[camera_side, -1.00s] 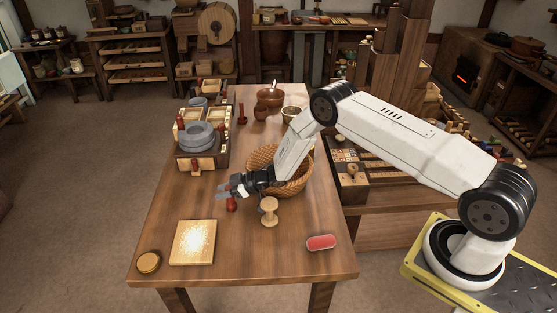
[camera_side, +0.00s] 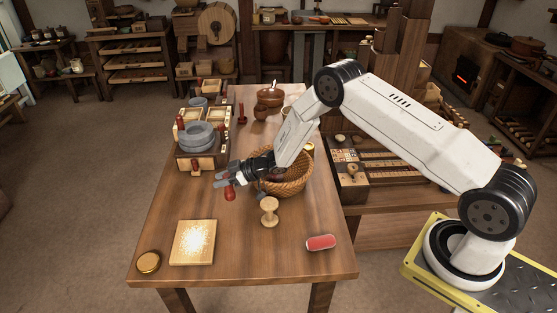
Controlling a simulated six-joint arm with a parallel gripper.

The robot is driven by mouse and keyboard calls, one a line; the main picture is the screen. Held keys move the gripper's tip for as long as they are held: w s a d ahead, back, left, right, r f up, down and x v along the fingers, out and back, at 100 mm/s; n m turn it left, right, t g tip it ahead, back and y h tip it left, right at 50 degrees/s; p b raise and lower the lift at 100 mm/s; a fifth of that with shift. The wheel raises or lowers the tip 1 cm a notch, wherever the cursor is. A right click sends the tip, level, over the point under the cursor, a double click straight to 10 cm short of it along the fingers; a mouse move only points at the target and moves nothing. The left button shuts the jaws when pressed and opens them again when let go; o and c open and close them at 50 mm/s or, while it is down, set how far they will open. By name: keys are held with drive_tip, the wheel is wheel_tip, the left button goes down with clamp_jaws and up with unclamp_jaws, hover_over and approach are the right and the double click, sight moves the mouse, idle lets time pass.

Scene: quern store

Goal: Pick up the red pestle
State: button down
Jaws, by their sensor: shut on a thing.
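The red pestle (camera_side: 229,192) hangs upright from my gripper (camera_side: 222,180), which is shut on its upper part. Its lower end looks a little above the wooden table, in front of the stone quern; the exact gap is hard to judge. The jaws hide part of the pestle's top.
A wicker basket (camera_side: 292,184) stands right behind my wrist. A wooden spool-like stand (camera_side: 269,212), a red-topped block (camera_side: 320,242), a pale board (camera_side: 193,242) and a round tin (camera_side: 148,262) lie nearer the front. The quern (camera_side: 197,138) stands at left. The table (camera_side: 240,262) is clear at front centre.

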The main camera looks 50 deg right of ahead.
drive_tip(key=shift+r, duration=2.55)
drive_tip(key=shift+r, duration=0.1)
